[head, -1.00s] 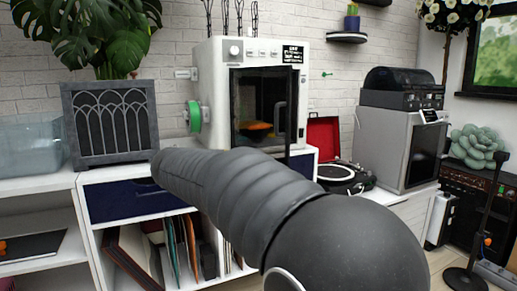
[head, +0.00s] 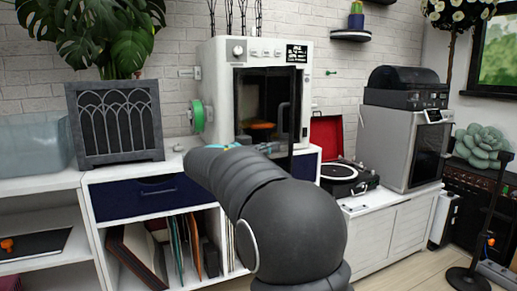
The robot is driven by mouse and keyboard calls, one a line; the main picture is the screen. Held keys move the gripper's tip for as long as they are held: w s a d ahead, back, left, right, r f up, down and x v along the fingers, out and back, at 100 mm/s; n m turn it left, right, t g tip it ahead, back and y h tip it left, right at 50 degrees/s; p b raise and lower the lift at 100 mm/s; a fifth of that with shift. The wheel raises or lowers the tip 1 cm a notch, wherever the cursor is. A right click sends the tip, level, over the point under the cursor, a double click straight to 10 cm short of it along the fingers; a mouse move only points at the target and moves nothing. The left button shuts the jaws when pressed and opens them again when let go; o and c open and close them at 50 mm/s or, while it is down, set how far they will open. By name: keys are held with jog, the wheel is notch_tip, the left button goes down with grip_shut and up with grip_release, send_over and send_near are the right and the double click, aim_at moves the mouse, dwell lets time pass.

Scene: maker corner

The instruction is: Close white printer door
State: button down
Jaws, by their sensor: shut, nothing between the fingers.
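The white printer (head: 219,62) stands on the white cabinet at the back centre in the head view. Its door (head: 293,84) has a dark frame, a see-through pane and a dark upright handle. The door looks ajar, with its right edge standing out from the front toward me. An orange item (head: 262,127) shows inside. My dark grey arm reaches up from the bottom and covers the area below the door.
A green spool (head: 197,116) sits on the printer's left side. A grey arched panel (head: 116,121) stands to the left. A turntable (head: 349,174) with a red lid and a grey boxy machine (head: 385,147) are to the right. Cabinets line the wall.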

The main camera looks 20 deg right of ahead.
aim_at(289, 144)
jog(key=x, duration=0.2)
jog(key=shift+d+r, duration=0.15)
jog(key=shift+d, duration=0.2)
jog(key=shift+p+x, duration=0.4)
jog(key=shift+x, duration=0.4)
jog(key=shift+w, duration=0.1)
